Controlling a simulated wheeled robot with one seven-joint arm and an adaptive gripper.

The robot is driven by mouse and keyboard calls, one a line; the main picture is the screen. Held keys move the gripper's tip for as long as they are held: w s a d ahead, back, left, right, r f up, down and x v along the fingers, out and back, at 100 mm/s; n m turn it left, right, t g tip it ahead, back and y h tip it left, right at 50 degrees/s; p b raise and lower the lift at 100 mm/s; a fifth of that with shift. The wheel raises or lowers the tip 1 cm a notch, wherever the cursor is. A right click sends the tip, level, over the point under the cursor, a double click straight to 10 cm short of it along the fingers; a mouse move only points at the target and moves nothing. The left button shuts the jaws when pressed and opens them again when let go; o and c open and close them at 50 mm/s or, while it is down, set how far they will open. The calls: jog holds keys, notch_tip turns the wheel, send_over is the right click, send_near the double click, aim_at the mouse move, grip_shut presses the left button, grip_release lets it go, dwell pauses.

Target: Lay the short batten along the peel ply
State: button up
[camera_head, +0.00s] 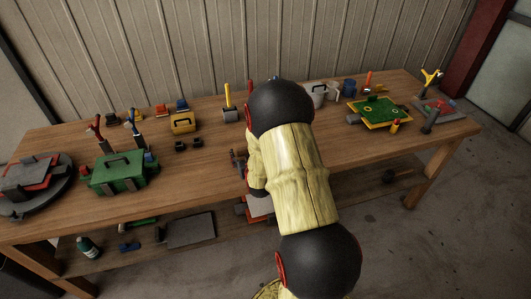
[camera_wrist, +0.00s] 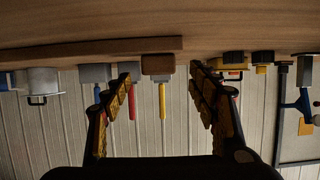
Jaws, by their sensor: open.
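My gripper (camera_wrist: 160,78) is open in the wrist view, its two yellow-and-black fingers wide apart with nothing held between them. That view looks upside down, with the tabletop above. A long, flat wooden strip (camera_wrist: 85,51) lies on the tabletop there, its right end near the gap between the fingers; I cannot tell whether it is the short batten. In the head view my arm hides the gripper and the middle of the table. I cannot make out the peel ply in either view.
The wooden workbench (camera_head: 195,190) carries a green toolbox (camera_head: 119,177), a yellow box (camera_head: 183,123), a white mug-like container (camera_head: 318,92) and a green-and-yellow tray (camera_head: 359,119). A round dark plate (camera_head: 57,203) is at the left end. Bare wood shows left of my arm.

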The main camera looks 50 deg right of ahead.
aim_at(243, 151)
jog(key=x, duration=0.3)
jog(key=shift+b, duration=0.35)
jog(key=shift+r, duration=0.1)
jog(key=c, duration=0.3)
jog(key=c, duration=1.1)
